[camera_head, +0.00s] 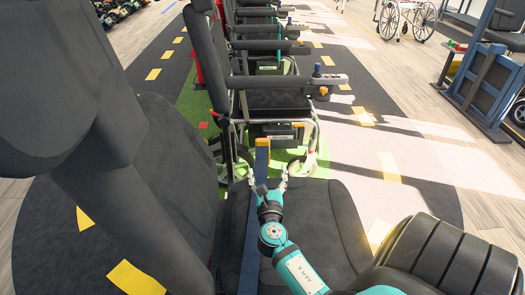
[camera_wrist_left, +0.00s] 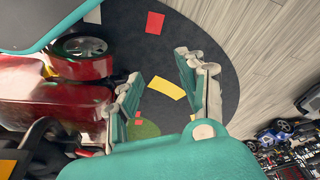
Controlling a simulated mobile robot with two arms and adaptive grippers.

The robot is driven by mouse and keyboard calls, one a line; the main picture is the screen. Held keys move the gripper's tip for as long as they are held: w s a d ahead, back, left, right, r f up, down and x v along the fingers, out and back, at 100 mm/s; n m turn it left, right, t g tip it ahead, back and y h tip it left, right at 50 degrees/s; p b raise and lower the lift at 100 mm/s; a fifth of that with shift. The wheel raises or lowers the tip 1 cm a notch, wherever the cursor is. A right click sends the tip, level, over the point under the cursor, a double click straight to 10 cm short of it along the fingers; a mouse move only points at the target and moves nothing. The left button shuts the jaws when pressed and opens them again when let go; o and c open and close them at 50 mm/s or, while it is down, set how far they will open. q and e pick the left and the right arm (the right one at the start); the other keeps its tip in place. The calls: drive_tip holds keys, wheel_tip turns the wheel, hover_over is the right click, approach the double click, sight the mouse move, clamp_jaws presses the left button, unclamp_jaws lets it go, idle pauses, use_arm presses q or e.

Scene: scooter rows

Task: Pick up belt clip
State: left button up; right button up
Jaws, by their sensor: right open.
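A blue belt (camera_head: 250,245) runs along the dark seat in front of me. At its far end is an orange-yellow piece that looks like the belt clip (camera_head: 262,142). My right gripper (camera_head: 267,180) is open over the seat's far part, with its fingers spread around the belt's line, just short of the orange-yellow piece. I cannot tell whether it touches the belt. My left gripper (camera_wrist_left: 168,95) shows in the left wrist view, open and empty, above a dark floor area. The belt clip is not in that view.
A row of wheelchairs (camera_head: 270,98) stands beyond the seat. A blue folded frame (camera_head: 485,85) is at the right. A red scooter body (camera_wrist_left: 60,105) with a wheel is close to my left gripper. Small vehicles (camera_wrist_left: 285,135) stand at the lower right there.

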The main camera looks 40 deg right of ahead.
sight(262, 143)
drive_tip(key=b+x, duration=0.1)
drive_tip(key=x, duration=1.1)
drive_tip(key=shift+w+b, duration=0.1)
drive_tip(key=shift+b, duration=0.2)
drive_tip(key=x, duration=0.1)
drive_tip(key=b+x, duration=0.2)
drive_tip(key=x, duration=0.1)
drive_tip(key=shift+w+a+f, duration=0.2)
drive_tip(key=shift+w+f, duration=0.05)
drive_tip(key=shift+w, duration=0.05)
drive_tip(key=shift+w+d, duration=0.4)
use_arm(q)
drive_tip(key=r, duration=0.3)
drive_tip(key=shift+s+r+t, duration=0.25)
drive_tip(key=shift+r+t, duration=0.15)
use_arm(e)
drive_tip(key=shift+r, duration=0.1)
drive_tip(key=c, duration=1.3)
